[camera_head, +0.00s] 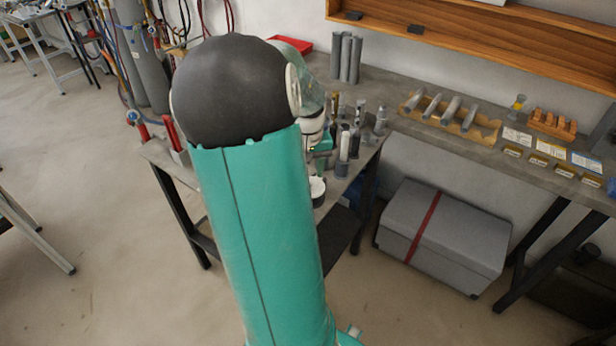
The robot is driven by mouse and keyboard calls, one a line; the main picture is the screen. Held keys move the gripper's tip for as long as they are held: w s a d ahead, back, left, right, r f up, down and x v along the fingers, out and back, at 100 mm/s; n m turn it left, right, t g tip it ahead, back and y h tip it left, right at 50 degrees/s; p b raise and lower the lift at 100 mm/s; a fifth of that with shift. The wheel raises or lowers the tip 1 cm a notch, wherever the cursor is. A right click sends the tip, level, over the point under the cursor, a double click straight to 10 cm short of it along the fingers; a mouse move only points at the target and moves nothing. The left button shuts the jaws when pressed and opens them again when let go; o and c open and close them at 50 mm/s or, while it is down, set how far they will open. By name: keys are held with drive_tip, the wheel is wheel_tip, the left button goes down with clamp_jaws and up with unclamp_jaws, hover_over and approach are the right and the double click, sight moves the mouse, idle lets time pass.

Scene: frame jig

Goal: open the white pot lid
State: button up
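A small dark pot with a white top (317,186) shows at the front edge of the workbench, just right of my arm. My arm covers its left side. I cannot tell whether the white top is a lid in place or an open rim. My large teal arm with its black joint fills the middle of the view. A small part of my wrist (323,145) shows behind it, above and close to the white-topped pot. My gripper's fingertips are hidden or too small to make out, so I cannot see whether they touch anything.
Several bottles and tool holders (344,143) crowd the bench right of my wrist. Grey tubes (346,58) and a red tray (290,44) stand behind. A wooden tray of cylinders (450,115) lies on the right-hand bench. A grey box with a red strap (443,237) is on the floor.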

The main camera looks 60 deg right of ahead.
sight(315, 182)
drive_tip(key=shift+f, duration=1.45)
clamp_jaws()
drive_tip(key=shift+d+r, duration=0.1)
drive_tip(key=shift+s+d+r+t+y, duration=0.15)
drive_tip(key=shift+d+r+y, duration=0.25)
drive_tip(key=shift+y, duration=0.45)
drive_tip(key=shift+s+d+r+t+y, duration=0.2)
drive_tip(key=shift+d+y, duration=0.25)
drive_tip(key=shift+y, duration=0.4)
drive_tip(key=shift+w+d+r+y, duration=0.1)
drive_tip(key=shift+d+r+y, duration=0.2)
drive_tip(key=shift+y, duration=0.35)
drive_tip(key=shift+d+r+y, duration=0.15)
drive_tip(key=shift+d+y, duration=0.2)
drive_tip(key=shift+y, duration=0.3)
